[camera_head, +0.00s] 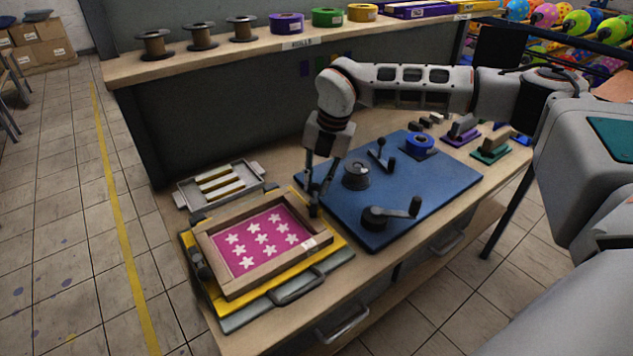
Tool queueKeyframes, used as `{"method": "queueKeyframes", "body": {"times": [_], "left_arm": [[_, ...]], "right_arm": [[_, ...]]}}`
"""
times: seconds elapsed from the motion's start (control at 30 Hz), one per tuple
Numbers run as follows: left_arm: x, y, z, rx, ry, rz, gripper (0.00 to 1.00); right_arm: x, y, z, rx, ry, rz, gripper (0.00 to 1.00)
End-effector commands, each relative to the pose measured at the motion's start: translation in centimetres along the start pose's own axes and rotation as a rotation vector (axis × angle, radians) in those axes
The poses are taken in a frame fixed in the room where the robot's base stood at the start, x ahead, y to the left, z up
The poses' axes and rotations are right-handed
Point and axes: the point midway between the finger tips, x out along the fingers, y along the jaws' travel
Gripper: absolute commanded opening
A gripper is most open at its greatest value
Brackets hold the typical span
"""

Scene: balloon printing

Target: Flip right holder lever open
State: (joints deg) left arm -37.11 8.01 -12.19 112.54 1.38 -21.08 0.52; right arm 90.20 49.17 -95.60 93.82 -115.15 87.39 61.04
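A wooden screen frame (213,250) with a pink panel of white stars (262,241) lies on a yellow board (343,243) at the front left of the table. The dark right holder (314,209) stands at the frame's right edge. Its lever is hard to make out behind and beside the fingers. A dark left holder (197,261) is at the frame's left edge. My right gripper (312,190) points down right at the right holder, its fingers apart. I cannot tell whether a finger touches the lever. My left gripper is out of view.
A blue base plate (450,192) with a crank (391,211) and knobs lies close right of the gripper. A grey tray (188,198) with pale bars sits behind the frame. A shelf (295,44) with spools and tape rolls runs above the back panel.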

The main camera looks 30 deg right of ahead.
Motion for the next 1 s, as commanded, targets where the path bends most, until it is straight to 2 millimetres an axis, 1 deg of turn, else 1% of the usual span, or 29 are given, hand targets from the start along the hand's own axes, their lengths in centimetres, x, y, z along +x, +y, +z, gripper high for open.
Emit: {"method": "queueKeyframes", "body": {"times": [0.27, 0.47, 0.8, 1.0], "left_arm": [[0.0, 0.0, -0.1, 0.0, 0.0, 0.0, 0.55], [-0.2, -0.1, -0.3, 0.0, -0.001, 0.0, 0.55], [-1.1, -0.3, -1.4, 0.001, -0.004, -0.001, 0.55], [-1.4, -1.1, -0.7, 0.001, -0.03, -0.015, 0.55]], "right_arm": [[0.0, 0.0, 0.0, -0.008, 0.002, 0.0, 0.0], [0.0, 0.3, -0.1, -0.069, 0.016, -0.001, 0.0], [0.1, 1.3, -0.4, -0.311, 0.063, -0.001, 0.0], [0.3, 1.9, -0.8, -0.459, 0.094, -0.002, 0.0]]}}
